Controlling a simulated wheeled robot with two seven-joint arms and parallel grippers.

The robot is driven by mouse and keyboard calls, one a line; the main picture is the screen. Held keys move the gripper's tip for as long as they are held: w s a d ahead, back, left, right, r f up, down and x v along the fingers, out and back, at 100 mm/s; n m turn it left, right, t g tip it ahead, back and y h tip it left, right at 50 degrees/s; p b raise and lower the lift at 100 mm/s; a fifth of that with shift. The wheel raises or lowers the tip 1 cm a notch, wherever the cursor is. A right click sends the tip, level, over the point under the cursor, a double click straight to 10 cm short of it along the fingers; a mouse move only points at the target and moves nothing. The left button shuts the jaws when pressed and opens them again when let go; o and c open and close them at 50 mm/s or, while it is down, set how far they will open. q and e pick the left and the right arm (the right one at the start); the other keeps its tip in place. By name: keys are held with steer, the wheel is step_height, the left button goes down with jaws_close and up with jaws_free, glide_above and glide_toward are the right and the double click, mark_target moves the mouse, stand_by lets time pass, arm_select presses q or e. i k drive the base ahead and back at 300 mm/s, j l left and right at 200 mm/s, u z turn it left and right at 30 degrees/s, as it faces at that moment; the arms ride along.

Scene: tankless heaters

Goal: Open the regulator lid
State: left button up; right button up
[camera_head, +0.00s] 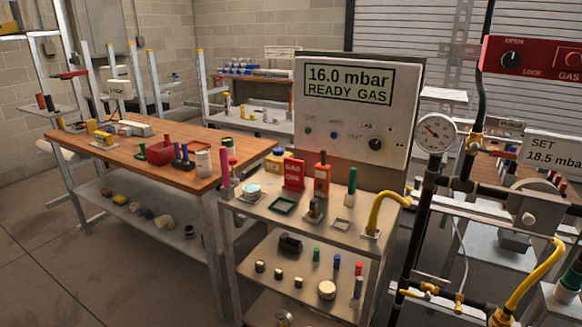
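A grey rounded fitting that looks like the regulator (533,205) sits on the dark pipework at the right. A small pale round knob or cap shows on its front; I cannot tell whether this is the lid. A pressure gauge (434,133) stands on the pipe to its left. A sign reading "SET 18.5 mbar" (552,152) is above the fitting and is cut by the right edge. Neither of my grippers is in view.
A metal cart (330,229) with small tools and a "16.0 mbar READY GAS" panel (355,110) stands in the middle. A wooden workbench (125,157) is at the left. Yellow hoses (534,272) and a red gas panel (530,62) are at the right. Floor is clear at lower left.

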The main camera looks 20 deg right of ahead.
mark_target(535, 216)
steer(key=z, duration=2.1)
